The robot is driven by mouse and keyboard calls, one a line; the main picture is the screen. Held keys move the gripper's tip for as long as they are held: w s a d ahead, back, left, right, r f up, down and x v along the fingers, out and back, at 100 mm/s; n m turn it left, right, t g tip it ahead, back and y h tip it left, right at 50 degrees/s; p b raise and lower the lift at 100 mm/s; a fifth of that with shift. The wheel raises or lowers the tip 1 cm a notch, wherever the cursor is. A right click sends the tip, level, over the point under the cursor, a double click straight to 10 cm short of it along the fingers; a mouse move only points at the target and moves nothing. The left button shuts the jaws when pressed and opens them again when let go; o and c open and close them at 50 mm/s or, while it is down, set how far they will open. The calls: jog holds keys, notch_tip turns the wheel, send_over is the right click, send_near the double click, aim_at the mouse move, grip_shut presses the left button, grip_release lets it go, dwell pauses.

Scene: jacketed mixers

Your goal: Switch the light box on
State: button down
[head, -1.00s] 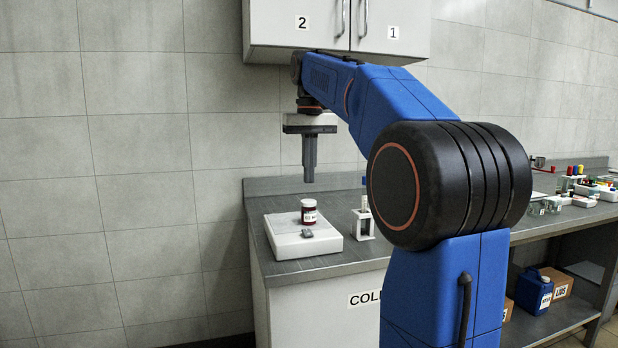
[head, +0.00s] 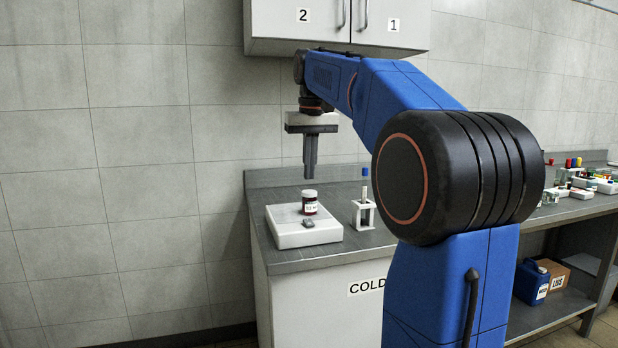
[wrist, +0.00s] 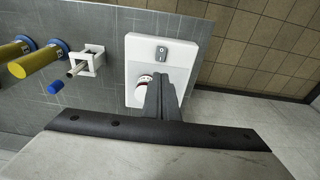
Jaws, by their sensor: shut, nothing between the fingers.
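The light box (head: 287,236) is a white flat slab on the grey counter, and it also shows in the wrist view (wrist: 190,47). A small grey switch (head: 308,223) sits on its top near the front edge; in the wrist view the switch (wrist: 161,54) is at the box's far end. A dark red jar (head: 310,203) with a white lid and label stands on the box behind the switch. My gripper (head: 310,174) is shut and empty, pointing down above the jar and apart from it. In the wrist view the fingers partly hide the jar (wrist: 143,82).
Wall cabinets (head: 337,25) hang above my arm. The grey counter (head: 290,262) is clear in front of the box. A bench with racks (head: 585,185) is at the right.

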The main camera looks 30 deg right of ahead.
aim_at(308, 219)
jog(key=f, duration=0.4)
jog(key=w+f, duration=0.1)
jog(key=f, duration=0.7)
jog(key=shift+w+d, duration=0.2)
jog(key=shift+w, duration=0.1)
jog(key=shift+w+f+g, duration=0.2)
jog(key=shift+f+g, duration=0.1)
jog(key=shift+g, duration=0.1)
jog(key=shift+f, duration=0.1)
jog(key=shift+s+f, duration=0.1)
jog(key=shift+s, duration=0.1)
jog(key=shift+s+a, duration=0.2)
jog(key=shift+s, duration=0.45)
jog(key=shift+r, duration=0.2)
notch_tip(308, 219, up, 14)
jog(key=shift+s+r, duration=0.15)
jog(key=shift+s, duration=0.15)
